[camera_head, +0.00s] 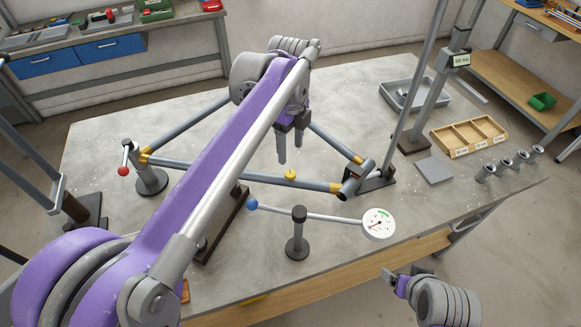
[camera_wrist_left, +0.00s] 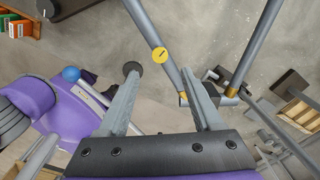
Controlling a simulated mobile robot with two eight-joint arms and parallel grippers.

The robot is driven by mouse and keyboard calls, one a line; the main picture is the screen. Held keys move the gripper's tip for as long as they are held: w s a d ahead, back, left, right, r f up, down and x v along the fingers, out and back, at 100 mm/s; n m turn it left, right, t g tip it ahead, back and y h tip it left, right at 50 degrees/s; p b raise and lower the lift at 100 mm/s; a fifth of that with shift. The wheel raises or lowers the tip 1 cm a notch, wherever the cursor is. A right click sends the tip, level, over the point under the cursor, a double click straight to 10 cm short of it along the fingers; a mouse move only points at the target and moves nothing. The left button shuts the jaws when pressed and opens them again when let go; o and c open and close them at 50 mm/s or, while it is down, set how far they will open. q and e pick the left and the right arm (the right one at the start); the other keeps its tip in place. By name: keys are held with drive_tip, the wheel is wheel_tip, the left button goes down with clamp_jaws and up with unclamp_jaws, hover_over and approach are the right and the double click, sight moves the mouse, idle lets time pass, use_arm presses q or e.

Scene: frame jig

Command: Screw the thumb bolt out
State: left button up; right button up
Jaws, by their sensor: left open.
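The thumb bolt (camera_head: 291,174) is a small yellow knob on the long grey tube of the bicycle-like frame (camera_head: 240,178). In the left wrist view the thumb bolt (camera_wrist_left: 159,54) shows as a yellow disc with a dark slot, on the tube. My left gripper (camera_head: 290,152) is open and empty, fingers pointing down, above the frame close to the bolt. In the left wrist view the gripper (camera_wrist_left: 160,80) has its fingers spread apart, with the bolt past the tips, roughly midway between them, untouched. My right gripper (camera_head: 408,275) is low at the right; its fingers are unclear.
A dial gauge (camera_head: 379,224) on a stand with a blue-ended rod is in front of the frame. A red-knobbed clamp post (camera_head: 151,178) holds the left end. A wooden divided box (camera_head: 468,137), grey tray (camera_head: 416,96) and several small cylinders (camera_head: 508,160) are at right.

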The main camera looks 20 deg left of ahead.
sight(291, 173)
use_arm(q)
wheel_tip(291, 173, down, 8)
drive_tip(key=shift+f, duration=0.15)
idle(0.3)
clamp_jaws()
